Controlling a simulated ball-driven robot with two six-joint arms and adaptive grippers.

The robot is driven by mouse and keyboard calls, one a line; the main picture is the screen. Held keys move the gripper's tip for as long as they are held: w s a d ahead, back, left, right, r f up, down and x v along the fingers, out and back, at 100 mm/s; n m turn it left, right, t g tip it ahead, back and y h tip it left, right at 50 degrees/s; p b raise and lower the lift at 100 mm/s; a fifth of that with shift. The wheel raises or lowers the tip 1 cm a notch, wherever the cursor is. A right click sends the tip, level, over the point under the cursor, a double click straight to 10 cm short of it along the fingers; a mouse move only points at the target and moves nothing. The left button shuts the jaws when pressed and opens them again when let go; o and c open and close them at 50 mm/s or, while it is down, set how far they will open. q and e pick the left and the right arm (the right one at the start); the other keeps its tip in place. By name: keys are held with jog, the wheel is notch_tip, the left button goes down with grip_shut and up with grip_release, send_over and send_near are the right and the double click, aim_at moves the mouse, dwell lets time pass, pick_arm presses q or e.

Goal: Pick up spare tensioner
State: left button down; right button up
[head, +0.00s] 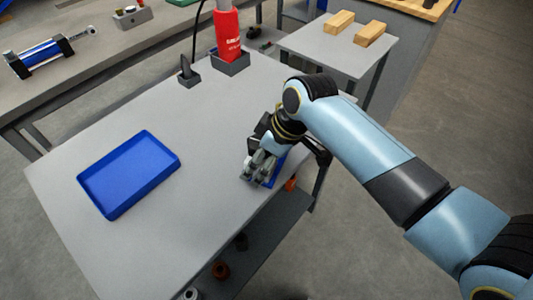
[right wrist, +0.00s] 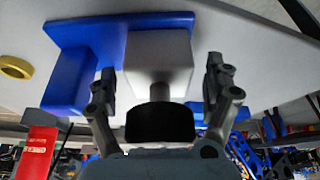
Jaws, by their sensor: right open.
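My right gripper (head: 258,168) is over the right edge area of the grey table, with its fingers pointing down. A blue part (head: 275,172), likely the spare tensioner, shows partly behind the fingers; the rest is hidden. In the right wrist view, my open gripper (right wrist: 162,78) has one finger on each side of a pale grey block (right wrist: 158,52) with a black rounded end (right wrist: 160,122). Next to the block is a blue plate with a raised blue block (right wrist: 70,80). I cannot tell whether the fingers touch the grey block. My left gripper is not in view.
An empty blue tray (head: 130,172) lies on the left of the grey table (head: 190,130). A red bottle (head: 227,38) stands in a grey holder at the back. A small table with wooden blocks (head: 340,24) stands behind. A yellow ring (right wrist: 15,67) shows in the right wrist view.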

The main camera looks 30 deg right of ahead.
jog(key=shift+w+f, duration=0.1)
jog(key=shift+f, duration=0.25)
jog(key=c, duration=1.7)
jog(key=shift+r, duration=0.1)
grip_shut()
